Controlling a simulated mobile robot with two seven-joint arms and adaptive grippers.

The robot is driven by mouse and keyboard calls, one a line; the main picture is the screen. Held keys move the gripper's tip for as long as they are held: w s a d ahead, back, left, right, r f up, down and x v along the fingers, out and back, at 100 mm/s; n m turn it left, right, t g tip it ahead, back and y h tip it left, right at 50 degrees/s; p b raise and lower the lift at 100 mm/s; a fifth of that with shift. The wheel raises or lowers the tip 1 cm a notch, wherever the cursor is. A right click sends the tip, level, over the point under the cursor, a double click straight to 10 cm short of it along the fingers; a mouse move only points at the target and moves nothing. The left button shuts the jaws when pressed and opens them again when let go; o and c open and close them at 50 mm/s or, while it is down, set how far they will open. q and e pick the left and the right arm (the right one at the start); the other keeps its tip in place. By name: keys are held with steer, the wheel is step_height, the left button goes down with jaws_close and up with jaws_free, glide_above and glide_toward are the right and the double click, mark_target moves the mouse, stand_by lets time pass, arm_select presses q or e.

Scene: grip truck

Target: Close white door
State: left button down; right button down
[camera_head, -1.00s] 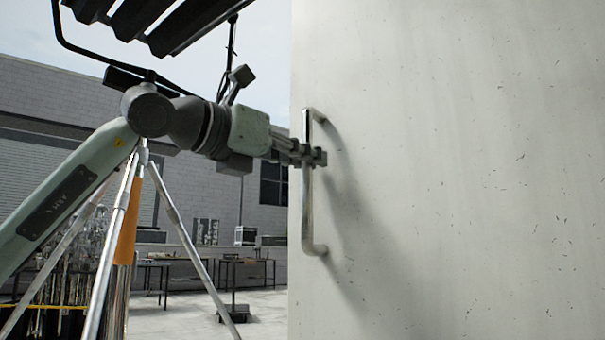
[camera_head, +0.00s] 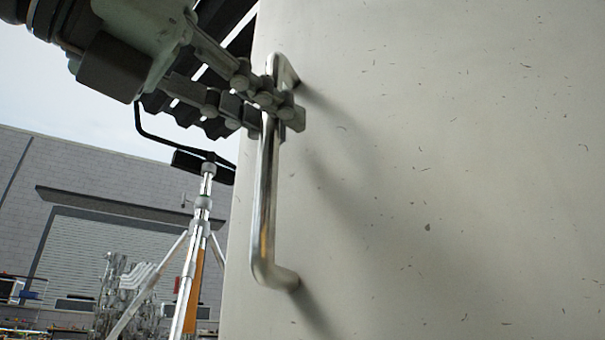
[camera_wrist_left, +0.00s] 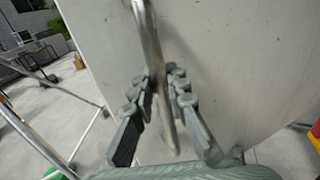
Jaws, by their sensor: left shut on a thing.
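The white door (camera_head: 430,170) fills the right of the head view, its surface speckled with small dark marks. A metal bar handle (camera_head: 264,205) stands out from it near its left edge. My left gripper (camera_head: 275,108) is shut on the upper part of the handle, with a finger on each side of the bar. In the left wrist view the handle (camera_wrist_left: 150,45) runs down between the fingertips (camera_wrist_left: 160,88), and the door (camera_wrist_left: 215,50) is behind it. My right gripper is in neither view.
A light stand with tripod legs (camera_head: 197,240) is left of the door. A brick building with a shutter (camera_head: 100,250) and cluttered tables are farther back. Grey paved floor (camera_wrist_left: 50,110) shows left of the door in the left wrist view.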

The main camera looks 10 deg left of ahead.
arm_select(q)
steer(key=s, duration=0.6)
steer(key=shift+s+a+r+m+h, duration=0.2)
steer(key=shift+s+r+m+h, duration=0.05)
steer(key=shift+r+m+h, duration=0.05)
steer(key=c, duration=1.9)
jaws_free()
steer(key=shift+s+d, duration=0.1)
steer(key=shift+d, duration=0.2)
steer(key=shift+o, duration=1)
steer(key=shift+w+a, duration=0.15)
steer(key=shift+w, duration=0.05)
steer(key=shift+o, duration=1)
steer(key=shift+s, duration=0.1)
steer(key=shift+a, duration=0.1)
steer(key=v, duration=1.2)
